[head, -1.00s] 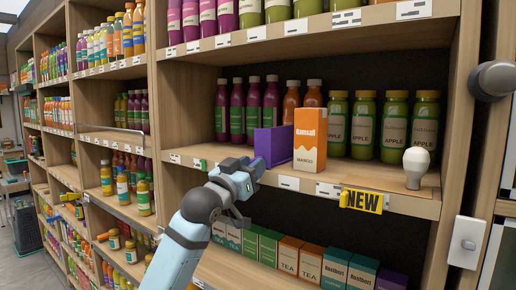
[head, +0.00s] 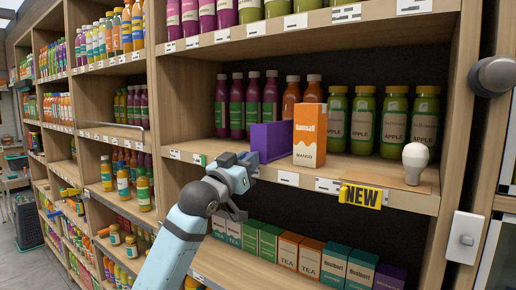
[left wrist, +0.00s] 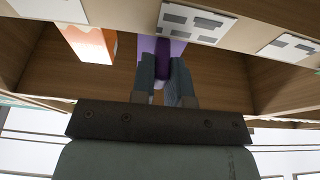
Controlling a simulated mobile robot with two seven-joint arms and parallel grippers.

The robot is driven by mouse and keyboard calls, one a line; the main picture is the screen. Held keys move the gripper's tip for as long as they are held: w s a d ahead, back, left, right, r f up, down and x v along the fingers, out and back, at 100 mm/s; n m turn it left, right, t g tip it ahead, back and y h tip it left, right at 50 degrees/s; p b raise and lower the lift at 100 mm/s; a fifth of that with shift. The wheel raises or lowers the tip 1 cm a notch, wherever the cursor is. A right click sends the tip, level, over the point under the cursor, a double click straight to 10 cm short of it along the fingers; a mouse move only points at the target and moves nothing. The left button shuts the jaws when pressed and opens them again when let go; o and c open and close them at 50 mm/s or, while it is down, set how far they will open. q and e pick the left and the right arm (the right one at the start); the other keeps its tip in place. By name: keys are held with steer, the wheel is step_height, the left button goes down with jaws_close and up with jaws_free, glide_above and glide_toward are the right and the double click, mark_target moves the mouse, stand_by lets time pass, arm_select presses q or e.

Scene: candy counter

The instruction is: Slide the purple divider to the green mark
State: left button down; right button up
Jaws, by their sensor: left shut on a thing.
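The purple divider (head: 271,140) stands upright on the middle shelf, just left of an orange and white mango carton (head: 309,136). The green mark (head: 203,160) is on the shelf's front edge, to the left of the divider. My left gripper (head: 247,166) is at the shelf edge, at the divider's front end. In the left wrist view, its two fingers (left wrist: 163,83) are shut on a purple part of the divider (left wrist: 163,49). The fingers hide some of that front part. My right gripper is in neither view.
Purple-red bottles (head: 253,103) stand behind the divider; green apple jars (head: 381,124) stand at right. A white bulb-shaped thing (head: 415,163) and a yellow NEW sign (head: 361,195) are at the right front. The shelf front between mark and divider is clear.

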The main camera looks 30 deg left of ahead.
arm_select(q)
steer(key=shift+w+a, duration=0.15)
steer(key=shift+a, duration=2.5)
steer(key=shift+w+a, duration=0.15)
steer(key=shift+a, duration=1.3)
steer(key=shift+w+a, duration=0.1)
steer(key=shift+a, duration=1.4)
steer(key=shift+w+a+b, duration=0.15)
steer(key=shift+a, duration=1.3)
steer(key=shift+w+a+b, duration=0.1)
steer(key=shift+a+b, duration=0.05)
steer(key=shift+a, duration=1.45)
